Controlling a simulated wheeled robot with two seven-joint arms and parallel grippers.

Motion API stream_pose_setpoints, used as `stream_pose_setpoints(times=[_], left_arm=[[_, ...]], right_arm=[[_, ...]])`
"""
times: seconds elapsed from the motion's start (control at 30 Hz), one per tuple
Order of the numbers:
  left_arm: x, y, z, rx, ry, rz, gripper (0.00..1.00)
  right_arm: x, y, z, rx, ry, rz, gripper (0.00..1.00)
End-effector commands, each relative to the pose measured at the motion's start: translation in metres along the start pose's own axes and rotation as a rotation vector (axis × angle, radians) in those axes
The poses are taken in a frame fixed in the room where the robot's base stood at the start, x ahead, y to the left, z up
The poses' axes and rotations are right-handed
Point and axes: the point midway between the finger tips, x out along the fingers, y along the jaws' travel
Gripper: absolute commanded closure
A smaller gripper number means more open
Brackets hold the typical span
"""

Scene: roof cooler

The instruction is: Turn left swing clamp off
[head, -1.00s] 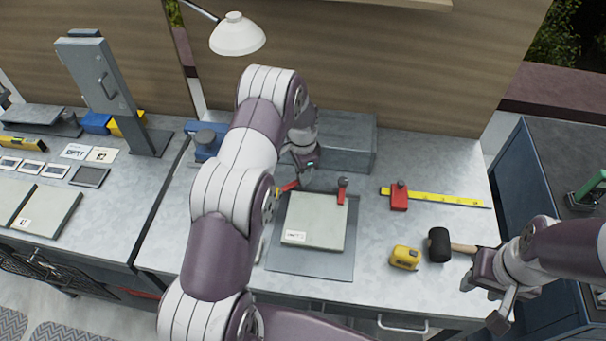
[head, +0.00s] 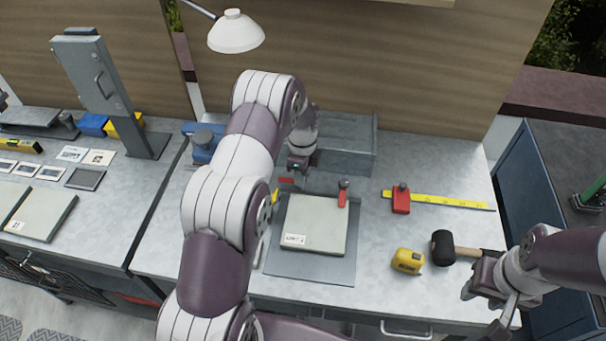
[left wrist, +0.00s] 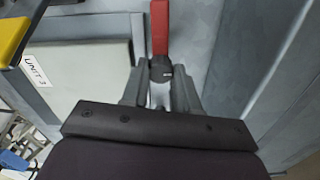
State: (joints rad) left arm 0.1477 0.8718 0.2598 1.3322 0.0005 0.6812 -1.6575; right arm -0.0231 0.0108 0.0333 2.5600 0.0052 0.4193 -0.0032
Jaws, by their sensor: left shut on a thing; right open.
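The left swing clamp has a red arm (head: 286,180) at the back left of the pale plate (head: 318,222) marked with a label. In the left wrist view its red arm (left wrist: 160,28) points toward the top of the picture, away from the plate. My left gripper (left wrist: 160,92) is shut on the clamp around its dark pivot end; in the head view the gripper (head: 298,172) is partly hidden by my arm. The right swing clamp (head: 342,194) has its red arm over the plate's back right corner. My right gripper (head: 482,300) is open near the mallet.
A grey box (head: 346,145) stands just behind the clamps. A yellow tape measure (head: 407,261), a black-headed mallet (head: 443,247) and a yellow rule with a red slider (head: 401,200) lie to the right. A white lamp (head: 236,32) hangs above.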

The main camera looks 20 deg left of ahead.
Motion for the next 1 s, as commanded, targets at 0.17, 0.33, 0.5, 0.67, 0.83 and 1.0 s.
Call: stream_pose_setpoints(times=[0.17, 0.33, 0.5, 0.67, 0.83, 1.0], left_arm=[[-0.0043, -0.0037, 0.0021, 0.033, -0.003, -0.012, 1.00], [-0.0046, -0.0039, 0.0021, 0.045, -0.003, -0.013, 1.00], [-0.0047, -0.0042, 0.0020, 0.045, -0.004, -0.014, 1.00], [-0.0048, -0.0044, 0.0020, 0.045, -0.004, -0.014, 0.61], [-0.0032, -0.0029, 0.0013, 0.044, -0.002, -0.009, 0.45], [-0.0030, -0.0022, 0.0008, 0.044, -0.002, -0.007, 0.45]], right_arm=[[0.0005, 0.0000, 0.0001, 0.000, 0.000, 0.000, 0.57], [0.0006, 0.0000, 0.0001, 0.000, 0.000, 0.000, 0.57], [0.0006, 0.0000, 0.0001, 0.000, 0.000, 0.000, 0.57], [0.0006, 0.0000, 0.0001, 0.000, 0.000, 0.000, 0.57], [0.0007, 0.0000, 0.0001, 0.000, 0.000, 0.000, 0.57], [0.0014, 0.0000, 0.0002, 0.000, 0.000, 0.000, 0.57]])
